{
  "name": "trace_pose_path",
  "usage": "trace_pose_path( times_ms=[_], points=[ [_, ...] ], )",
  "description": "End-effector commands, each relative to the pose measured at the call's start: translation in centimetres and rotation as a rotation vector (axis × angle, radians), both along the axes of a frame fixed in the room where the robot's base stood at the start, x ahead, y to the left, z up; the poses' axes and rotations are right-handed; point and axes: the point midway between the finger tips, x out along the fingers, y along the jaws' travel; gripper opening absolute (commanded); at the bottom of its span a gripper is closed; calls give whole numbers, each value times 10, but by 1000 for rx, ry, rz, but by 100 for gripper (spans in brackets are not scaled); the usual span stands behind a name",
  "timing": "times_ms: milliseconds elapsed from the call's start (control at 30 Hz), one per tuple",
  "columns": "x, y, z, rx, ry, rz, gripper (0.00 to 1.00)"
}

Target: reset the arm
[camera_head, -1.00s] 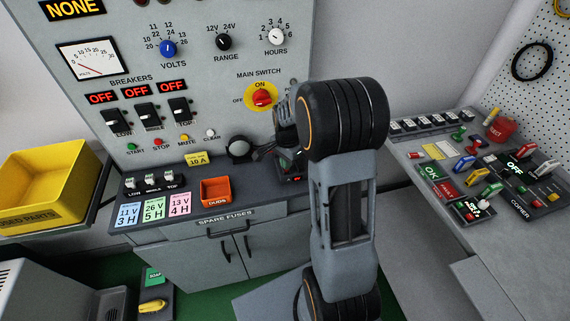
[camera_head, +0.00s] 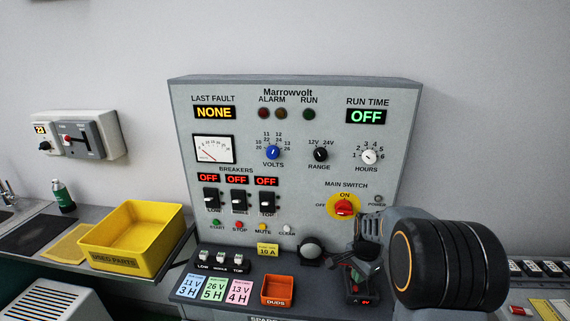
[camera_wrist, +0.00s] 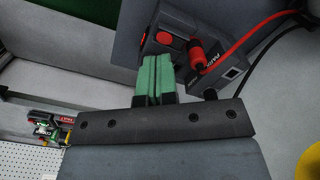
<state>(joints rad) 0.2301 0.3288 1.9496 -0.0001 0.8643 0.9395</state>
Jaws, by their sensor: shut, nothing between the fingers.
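My gripper (camera_wrist: 156,78) shows in the wrist view with its two green fingers together and nothing between them. A dark grey device with a red button (camera_wrist: 163,38) lies just beyond the fingertips, with a red plug (camera_wrist: 203,55) and a red cable beside it. I cannot tell whether the fingers touch it. In the head view my arm stands at the lower right, and its thick black joint covers part of the bench. The gripper's fingertips cannot be made out there.
The Marrowvolt panel (camera_head: 310,185) stands behind the bench, with its main switch (camera_head: 344,207) just left of my arm. A small device with a red display (camera_head: 362,301), an orange duds bin (camera_head: 277,290) and a yellow used parts bin (camera_head: 137,235) are nearby. Open wall lies above the panel.

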Motion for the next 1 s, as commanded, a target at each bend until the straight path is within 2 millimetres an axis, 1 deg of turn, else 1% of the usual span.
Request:
trace_pose_path(
  times_ms=[67, 100, 167, 233, 400, 600, 700, 800, 900, 1000],
  points=[
    [-5, 1, -3, 4, 14, 89, 0],
    [-11, 3, -7, 10, 31, 147, 0],
    [-22, 5, -7, 17, 45, 248, 0],
    [-37, 12, 3, 17, 40, 388, 0],
    [-74, 35, 39, -9, -14, 704, 0],
    [-119, 63, 81, -84, -120, 1000, 0],
    [-138, 73, 96, -128, -178, 1085, 0],
    [-151, 81, 108, -164, -232, 1116, 0],
    [-158, 86, 119, -194, -281, 1132, 0],
    [-161, 91, 128, -217, -319, 1143, 0]
  ],
)
